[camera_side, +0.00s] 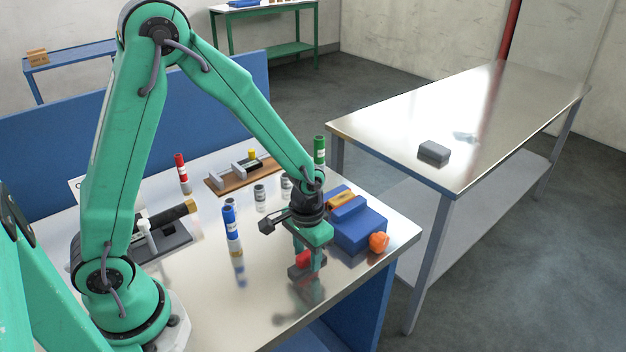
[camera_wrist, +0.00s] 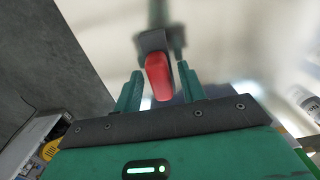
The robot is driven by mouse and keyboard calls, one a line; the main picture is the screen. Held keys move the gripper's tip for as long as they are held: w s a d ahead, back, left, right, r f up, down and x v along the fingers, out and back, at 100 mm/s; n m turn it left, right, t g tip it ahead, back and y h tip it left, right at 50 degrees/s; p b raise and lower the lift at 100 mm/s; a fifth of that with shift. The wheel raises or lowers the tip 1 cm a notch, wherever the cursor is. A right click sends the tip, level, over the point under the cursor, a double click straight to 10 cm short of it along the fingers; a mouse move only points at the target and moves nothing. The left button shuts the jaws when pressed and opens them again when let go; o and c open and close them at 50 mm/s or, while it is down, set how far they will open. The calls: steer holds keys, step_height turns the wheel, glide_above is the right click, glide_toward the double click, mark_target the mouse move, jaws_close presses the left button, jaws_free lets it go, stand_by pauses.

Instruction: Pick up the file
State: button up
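A red piece with a dark grey part (camera_wrist: 159,78) lies under my gripper (camera_wrist: 159,72) in the wrist view, its red end between the two green fingers with a small gap on each side. It also shows in the side view as a red patch (camera_side: 303,258) on the metal table, partly hidden by the fingers. I cannot tell for sure whether this is the file. My gripper (camera_side: 307,262) points down, low over the table's front right part. Its fingers are open and apart.
A blue box (camera_side: 361,231) and an orange lump (camera_side: 378,242) stand close to the right of my gripper. A blue tube (camera_side: 231,222) is to the left, a green tube (camera_side: 319,150) behind. The table's front middle is clear.

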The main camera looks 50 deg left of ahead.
mark_target(308, 255)
jaws_close()
steer(key=shift+r, duration=0.1)
steer(key=shift+r, duration=0.75)
steer(key=r, duration=0.3)
steer(key=shift+s+d, duration=0.2)
steer(key=shift+d, duration=0.15)
steer(key=s+d+r, duration=0.6)
steer(key=s+d, duration=0.1)
steer(key=d, duration=0.1)
steer(key=shift+d+r, duration=0.15)
steer(key=shift+r, duration=0.05)
